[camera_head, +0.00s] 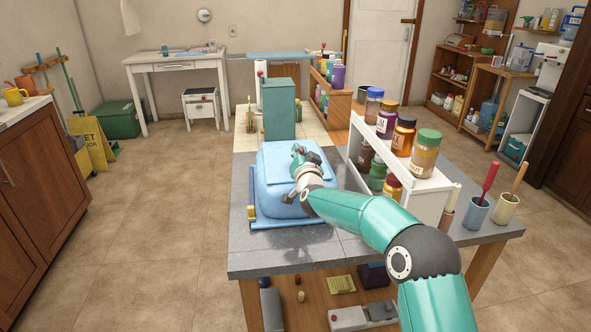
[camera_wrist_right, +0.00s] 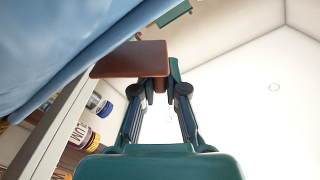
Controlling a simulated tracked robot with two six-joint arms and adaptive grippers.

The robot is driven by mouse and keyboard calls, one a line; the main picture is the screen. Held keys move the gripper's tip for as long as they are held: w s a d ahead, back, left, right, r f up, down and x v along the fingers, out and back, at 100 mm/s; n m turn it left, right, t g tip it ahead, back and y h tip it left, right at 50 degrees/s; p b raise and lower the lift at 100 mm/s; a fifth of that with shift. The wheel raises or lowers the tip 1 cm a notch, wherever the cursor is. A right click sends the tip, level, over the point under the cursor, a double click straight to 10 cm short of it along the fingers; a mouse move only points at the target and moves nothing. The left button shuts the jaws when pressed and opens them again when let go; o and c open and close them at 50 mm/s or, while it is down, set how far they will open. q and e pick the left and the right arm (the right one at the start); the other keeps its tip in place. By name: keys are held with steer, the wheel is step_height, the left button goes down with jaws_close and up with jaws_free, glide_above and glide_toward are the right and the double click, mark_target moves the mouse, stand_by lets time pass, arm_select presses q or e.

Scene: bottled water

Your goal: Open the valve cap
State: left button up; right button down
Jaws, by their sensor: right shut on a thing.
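A large light-blue container (camera_head: 275,182) lies on a grey-topped table; its blue side fills the upper left of the right wrist view (camera_wrist_right: 60,40). My right gripper (camera_head: 303,158) is over the container's upper right part. In the right wrist view its fingers (camera_wrist_right: 160,82) are shut on a flat brown-red piece (camera_wrist_right: 128,60), which sits close against the blue side. This piece may be the valve cap; I cannot tell for certain. A small red spot shows by the gripper in the head view. My left gripper is not in view.
A white rack (camera_head: 430,205) with several lidded jars (camera_head: 425,150) stands just right of the container and my arm. A teal box (camera_head: 281,108) stands behind it. Cups with tools (camera_head: 476,210) stand at the right edge. The table's front strip (camera_head: 300,255) is clear.

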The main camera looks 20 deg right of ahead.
steer(key=d+m+b, duration=0.1)
steer(key=m, duration=0.1)
steer(key=d+m+b, duration=0.1)
steer(key=b, duration=0.1)
steer(key=d+m+b, duration=0.1)
steer(key=m+b, duration=0.1)
steer(key=shift+s+r+m, duration=0.25)
steer(key=shift+r+m, duration=0.05)
steer(key=shift+s+d+r+m+b, duration=0.1)
steer(key=shift+d+m+b, duration=0.45)
steer(key=shift+m+b, duration=0.45)
steer(key=shift+s+d+m+b, duration=0.1)
steer(key=shift+d+m+b, duration=0.4)
steer(key=shift+m+b, duration=0.45)
steer(key=shift+m, duration=0.25)
steer(key=c, duration=1.2)
jaws_free()
steer(key=s+a, duration=0.2)
steer(key=s, duration=0.9)
steer(key=shift+s, duration=0.35)
